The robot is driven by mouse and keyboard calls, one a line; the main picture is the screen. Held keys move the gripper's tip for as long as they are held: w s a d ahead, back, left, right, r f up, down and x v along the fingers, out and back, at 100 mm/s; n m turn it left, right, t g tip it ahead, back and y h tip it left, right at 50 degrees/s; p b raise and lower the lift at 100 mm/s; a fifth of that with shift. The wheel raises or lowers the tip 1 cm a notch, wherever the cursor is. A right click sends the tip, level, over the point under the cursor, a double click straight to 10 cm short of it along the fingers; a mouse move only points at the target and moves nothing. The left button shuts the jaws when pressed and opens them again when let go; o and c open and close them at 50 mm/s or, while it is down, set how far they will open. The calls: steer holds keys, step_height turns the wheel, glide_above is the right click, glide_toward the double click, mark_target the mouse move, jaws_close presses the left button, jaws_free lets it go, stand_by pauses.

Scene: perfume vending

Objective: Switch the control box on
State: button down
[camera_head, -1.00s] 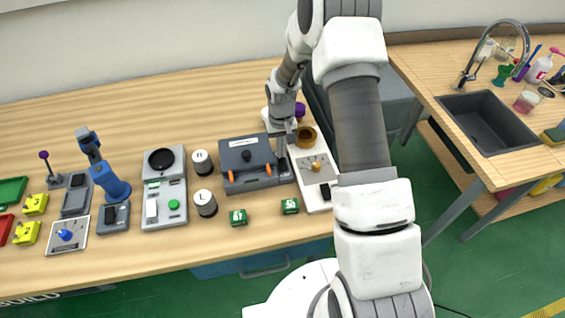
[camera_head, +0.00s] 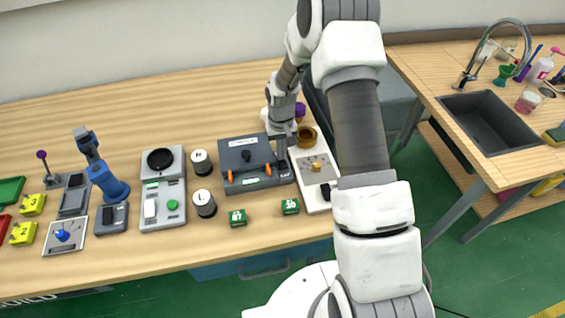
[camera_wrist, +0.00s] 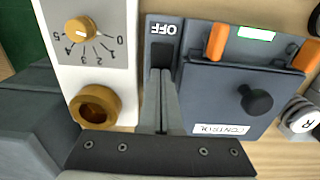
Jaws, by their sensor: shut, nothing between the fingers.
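The control box (camera_head: 235,152) is dark grey with a lid, a black knob and two orange latches, on the table left of my arm. In the wrist view its lid (camera_wrist: 215,90) carries a CONTROL label. A dark strip along its side reads OFF (camera_wrist: 163,29), upside down in this view. My gripper (camera_wrist: 161,72) is shut and empty, with its fingertips over this strip just below the OFF lettering. In the head view my gripper (camera_head: 281,150) is at the box's right side. The fingers hide part of the strip, and I cannot tell whether they touch it.
A white panel with a brass dial (camera_wrist: 82,29) and a brass ring (camera_wrist: 96,105) stands close beside the strip. Lidded jars (camera_head: 204,203) stand left of the box. Green cubes (camera_head: 238,217) lie in front. The table behind the box is clear.

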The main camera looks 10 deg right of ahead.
steer(key=shift+s, duration=0.1)
step_height(320, 180, up, 7)
steer(key=p, duration=0.3)
steer(key=shift+p, duration=0.3)
stand_by(0.6)
step_height(320, 180, up, 12)
steer(key=t, duration=0.1)
glide_above(285, 165)
steer(key=s+r+t, duration=0.2)
steer(key=s+r, duration=0.4)
steer(key=r, duration=0.4)
steer(key=s+r+t, duration=0.1)
steer(key=s+r, duration=0.1)
steer(key=s, duration=0.4)
steer(key=s+r+b, duration=0.1)
steer(key=s+r, duration=0.2)
steer(key=s, duration=0.3)
steer(key=s+r+t, duration=0.1)
steer(key=s+r, duration=0.2)
steer(key=s, duration=0.3)
steer(key=shift+s+a+t, duration=0.25)
steer(key=shift+s+t, duration=0.05)
